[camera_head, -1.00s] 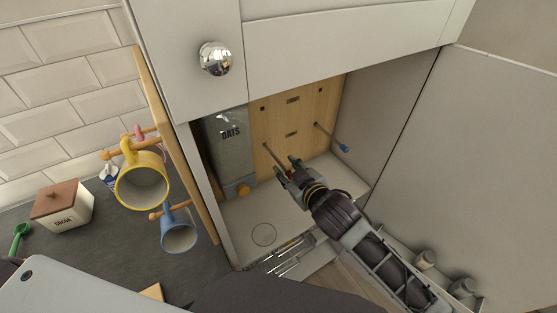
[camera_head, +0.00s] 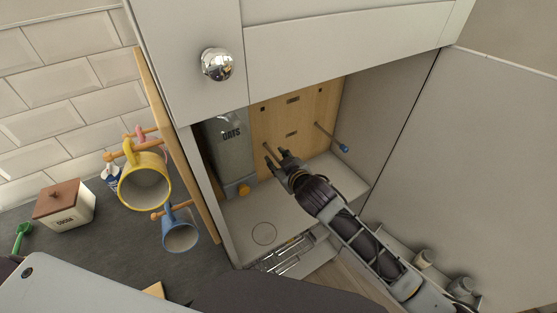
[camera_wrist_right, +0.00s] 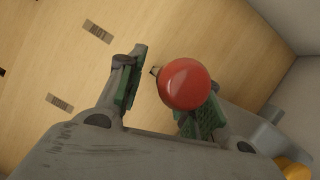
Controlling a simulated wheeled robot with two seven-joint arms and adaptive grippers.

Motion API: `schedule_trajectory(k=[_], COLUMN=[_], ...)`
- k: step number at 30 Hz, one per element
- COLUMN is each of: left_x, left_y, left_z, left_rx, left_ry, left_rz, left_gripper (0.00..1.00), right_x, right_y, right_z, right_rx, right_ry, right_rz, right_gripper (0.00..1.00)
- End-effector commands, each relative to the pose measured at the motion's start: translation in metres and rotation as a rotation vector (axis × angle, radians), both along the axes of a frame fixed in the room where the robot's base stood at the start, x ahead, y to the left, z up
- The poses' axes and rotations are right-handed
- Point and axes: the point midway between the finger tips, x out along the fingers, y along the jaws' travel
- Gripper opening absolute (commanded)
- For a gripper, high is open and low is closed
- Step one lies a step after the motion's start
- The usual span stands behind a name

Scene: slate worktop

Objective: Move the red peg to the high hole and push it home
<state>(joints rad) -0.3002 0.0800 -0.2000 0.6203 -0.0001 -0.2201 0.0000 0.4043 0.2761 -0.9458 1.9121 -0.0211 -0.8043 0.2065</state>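The wooden peg board (camera_head: 305,115) stands at the back of the cabinet. My right gripper (camera_head: 275,153) is close to its lower left part, with its fingers apart around the red peg's place. In the right wrist view the red peg's round end (camera_wrist_right: 185,84) shows between the open fingers (camera_wrist_right: 165,100), nearer the right-hand finger and overlapping it. Its shaft is mostly hidden. A small dark hole (camera_head: 263,109) is high on the board's left side. A blue-ended peg (camera_head: 343,148) sticks out of the board at the right. My left gripper is not in view.
A grey oats canister (camera_head: 231,140) stands close left of the board, with an orange knob (camera_head: 243,190). The cabinet's side wall (camera_head: 385,105) and open door (camera_head: 480,160) bound the right. Yellow (camera_head: 144,185) and blue (camera_head: 180,235) mugs hang outside, left.

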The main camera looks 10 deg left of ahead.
Motion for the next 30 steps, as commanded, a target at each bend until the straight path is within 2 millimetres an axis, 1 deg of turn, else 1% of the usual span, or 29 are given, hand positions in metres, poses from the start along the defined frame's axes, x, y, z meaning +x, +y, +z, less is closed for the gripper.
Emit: schedule_trajectory(k=[10, 11, 18, 19, 30], left_x=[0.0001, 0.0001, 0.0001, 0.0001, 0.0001], left_y=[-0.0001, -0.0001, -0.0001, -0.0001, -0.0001], left_z=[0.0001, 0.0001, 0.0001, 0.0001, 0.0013], left_rx=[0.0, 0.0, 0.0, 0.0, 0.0], left_ry=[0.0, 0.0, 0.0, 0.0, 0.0], left_rz=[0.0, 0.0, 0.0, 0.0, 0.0], left_gripper=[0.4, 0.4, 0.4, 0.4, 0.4], right_x=[0.0011, 0.001, 0.001, 0.001, -0.0003], right_y=[0.0012, 0.0012, 0.001, 0.001, -0.0004], right_z=[-0.0005, -0.0005, -0.0006, -0.0006, -0.001], right_rx=[0.0, 0.0, 0.0, 0.0, -0.001], right_ry=[0.0, 0.0, 0.0, 0.0, 0.001], right_rz=[0.0, 0.0, 0.0, 0.0, 0.0], right_gripper=[0.35, 0.34, 0.03, 0.0, 0.0])
